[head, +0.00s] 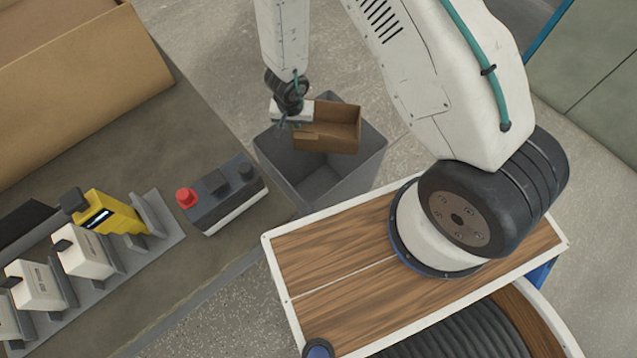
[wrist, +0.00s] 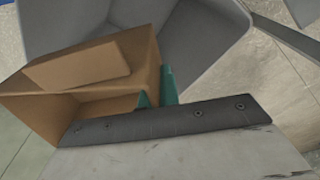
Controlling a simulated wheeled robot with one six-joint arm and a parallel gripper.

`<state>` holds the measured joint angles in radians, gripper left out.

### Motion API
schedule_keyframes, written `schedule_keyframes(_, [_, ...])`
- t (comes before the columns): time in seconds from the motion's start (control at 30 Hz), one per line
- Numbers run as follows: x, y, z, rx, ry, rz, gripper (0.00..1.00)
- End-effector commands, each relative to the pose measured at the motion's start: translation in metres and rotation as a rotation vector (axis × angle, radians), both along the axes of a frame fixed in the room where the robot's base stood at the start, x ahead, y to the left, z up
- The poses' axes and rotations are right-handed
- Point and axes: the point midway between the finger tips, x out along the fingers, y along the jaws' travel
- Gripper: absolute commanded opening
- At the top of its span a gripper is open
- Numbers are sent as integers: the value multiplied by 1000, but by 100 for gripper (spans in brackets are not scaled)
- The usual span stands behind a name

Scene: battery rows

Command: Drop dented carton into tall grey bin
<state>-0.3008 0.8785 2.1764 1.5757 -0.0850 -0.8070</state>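The brown dented carton (head: 330,130) is in my gripper (head: 296,120) above the open mouth of the tall grey bin (head: 348,183). In the wrist view the carton (wrist: 92,72) shows an open side, and teal finger parts of my gripper (wrist: 158,92) press against it. The grey bin (wrist: 205,45) lies beyond it there, with its inner walls in view. The carton looks clear of the bin's rim, and the bin's inside looks empty where I can see it. The dent itself is hard to make out.
A grey bench at left holds a control box with a red button (head: 187,197), a yellow device (head: 108,213) and several white battery units (head: 84,252) in a rack. A large cardboard box (head: 70,80) is at the upper left.

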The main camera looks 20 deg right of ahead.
Motion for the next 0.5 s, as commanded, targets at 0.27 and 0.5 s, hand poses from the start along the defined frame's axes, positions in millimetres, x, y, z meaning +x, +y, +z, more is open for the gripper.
schedule_keyframes(0.27, [0,0,-21,-1,2,3,0])
schedule_keyframes(0.5, [0,0,-42,-1,2,3,0])
